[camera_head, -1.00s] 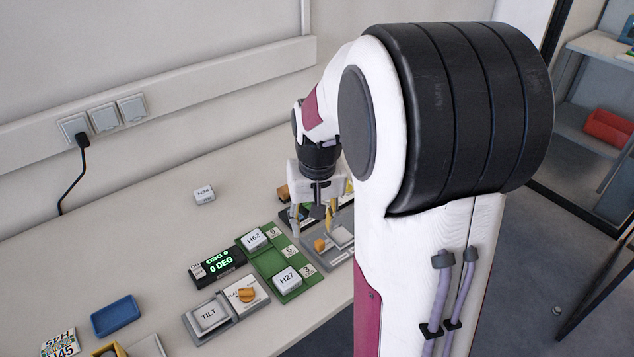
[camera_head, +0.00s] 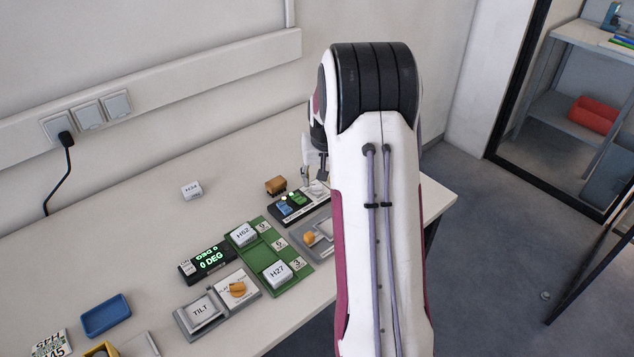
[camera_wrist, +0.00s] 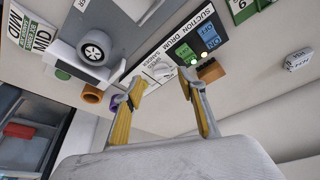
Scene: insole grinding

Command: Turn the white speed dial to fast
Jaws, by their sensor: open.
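The white speed dial (camera_wrist: 163,72) sits on the pale end of the black suction drum sander panel (camera_wrist: 180,45), beside a "SPEED" label. In the wrist view my gripper (camera_wrist: 163,80) is open, with its yellow-padded fingers spread and the dial showing between their tips. I cannot tell how far the tips are from the dial, and its setting is too small to read. In the head view the panel (camera_head: 293,207) stands at the table's right part, and my gripper (camera_head: 308,174) is just above its far end, partly hidden by my arm.
A brown block (camera_head: 276,184) stands behind the panel. A grey fixture with an orange knob (camera_head: 310,238) lies in front. The green tray (camera_head: 294,282), display (camera_head: 207,260) and TILT unit (camera_head: 201,311) are to the left. A grey wheel (camera_wrist: 95,47) shows in the wrist view.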

